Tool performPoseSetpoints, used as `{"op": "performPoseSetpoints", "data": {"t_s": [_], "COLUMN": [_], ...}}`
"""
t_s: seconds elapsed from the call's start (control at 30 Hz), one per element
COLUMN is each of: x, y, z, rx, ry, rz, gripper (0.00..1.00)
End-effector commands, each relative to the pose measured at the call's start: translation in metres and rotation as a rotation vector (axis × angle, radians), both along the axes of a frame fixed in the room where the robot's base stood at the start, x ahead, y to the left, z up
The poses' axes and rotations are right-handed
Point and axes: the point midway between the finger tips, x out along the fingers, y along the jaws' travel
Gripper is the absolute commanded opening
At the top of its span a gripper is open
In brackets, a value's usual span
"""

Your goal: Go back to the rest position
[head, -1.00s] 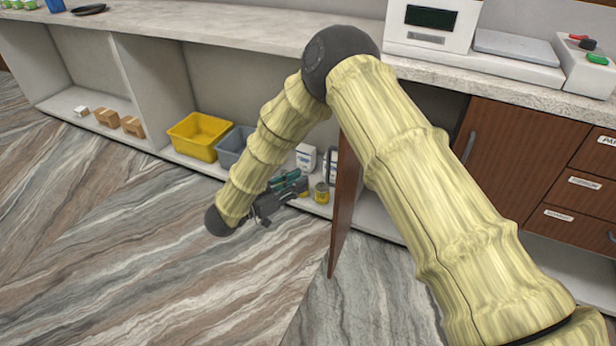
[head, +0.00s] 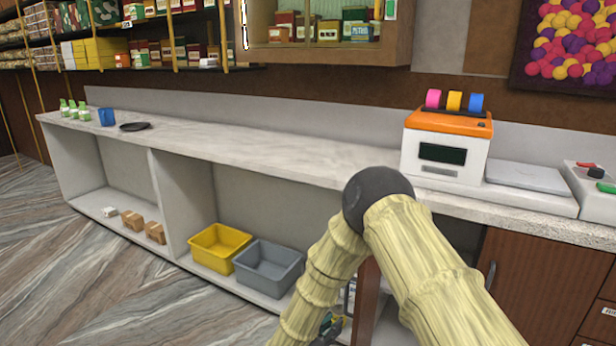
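My arm reaches in from the lower right of the head view, bends at a dark elbow joint and runs down to the bottom edge. Only a small part of my gripper (head: 330,326) shows at the bottom edge, with a teal patch by it, beside the open brown cabinet door (head: 366,305). My forearm and the frame edge hide the rest. I cannot tell whether the fingers are open or shut, or whether they hold anything.
The long counter (head: 240,150) crosses the view. A yellow bin (head: 220,247) and a grey bin (head: 268,268) stand on the lower shelf, with small boxes (head: 153,231) to the left. A label printer (head: 446,146) stands on the counter. Floor at lower left is clear.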

Motion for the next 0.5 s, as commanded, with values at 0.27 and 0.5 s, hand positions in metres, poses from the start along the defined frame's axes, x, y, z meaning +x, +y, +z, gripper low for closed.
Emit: {"op": "performPoseSetpoints", "data": {"t_s": [0.27,0.5], "x": [-0.072,-0.196], "y": [-0.062,-0.108], "z": [-0.054,-0.085], "rx": [0.152,0.31], "ry": [0.345,0.73], "rz": [0.298,0.455], "gripper": [0.21,0.21]}}
